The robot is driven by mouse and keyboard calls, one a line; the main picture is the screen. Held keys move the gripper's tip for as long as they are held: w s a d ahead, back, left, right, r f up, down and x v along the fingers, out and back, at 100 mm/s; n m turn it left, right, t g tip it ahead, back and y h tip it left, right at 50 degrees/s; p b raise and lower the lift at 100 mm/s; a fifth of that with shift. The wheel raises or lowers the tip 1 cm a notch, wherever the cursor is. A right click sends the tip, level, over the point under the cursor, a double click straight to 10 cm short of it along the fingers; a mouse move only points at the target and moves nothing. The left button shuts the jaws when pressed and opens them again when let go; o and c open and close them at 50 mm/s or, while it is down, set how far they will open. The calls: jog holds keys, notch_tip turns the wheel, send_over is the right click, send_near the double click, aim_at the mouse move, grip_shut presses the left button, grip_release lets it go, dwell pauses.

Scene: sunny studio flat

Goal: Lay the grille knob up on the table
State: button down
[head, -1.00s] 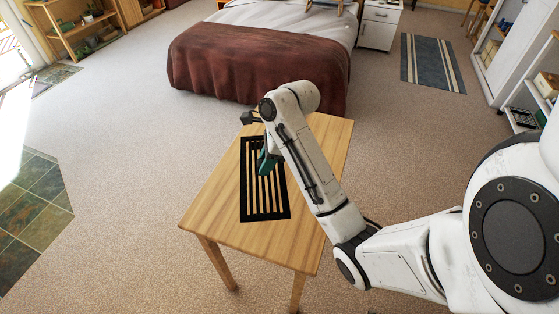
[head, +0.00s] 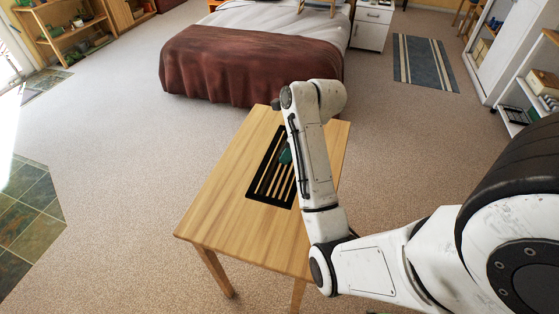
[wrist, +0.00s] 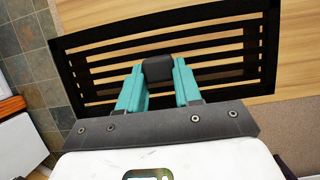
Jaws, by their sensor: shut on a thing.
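The grille is a black rectangular frame with long slats (head: 264,187). It lies flat over the wooden table (head: 215,205), its knob facing up. I cannot tell whether it touches the tabletop or hangs just above it. In the wrist view the grille (wrist: 105,34) spans most of the picture, with wood showing between its slats. My gripper (wrist: 158,69) has teal fingers on both sides of the dark knob (wrist: 158,68) and is shut on it. In the head view the gripper (head: 286,153) is partly hidden behind my arm, which also covers the grille's right side.
The table's near left part is bare. A bed with a brown cover (head: 250,65) stands beyond the table. A white bedside cabinet (head: 371,26) and a striped rug (head: 425,61) are at the back right. Open carpet surrounds the table.

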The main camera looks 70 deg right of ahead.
aim_at(283, 144)
jog(key=w+d+f, duration=0.1)
jog(key=d, duration=0.1)
jog(key=w+d+f, duration=0.1)
jog(key=d, duration=0.1)
jog(key=w+d+f, duration=0.1)
jog(key=shift+w+d, duration=0.35)
jog(key=shift+d, duration=0.05)
jog(key=shift+w+d+f+p, duration=0.15)
jog(key=shift+w+d+f, duration=0.4)
jog(key=shift+f, duration=0.95)
jog(key=shift+w+d+f+p, duration=0.25)
jog(key=shift+d+f, duration=0.45)
jog(key=shift+f, duration=0.75)
jog(key=shift+w+d+f+p, duration=0.1)
jog(key=shift+w+d+f, duration=0.45)
jog(key=shift+f, duration=0.95)
jog(key=shift+s+f, duration=0.1)
jog(key=c, duration=0.8)
grip_release()
jog(key=shift+f, duration=0.1)
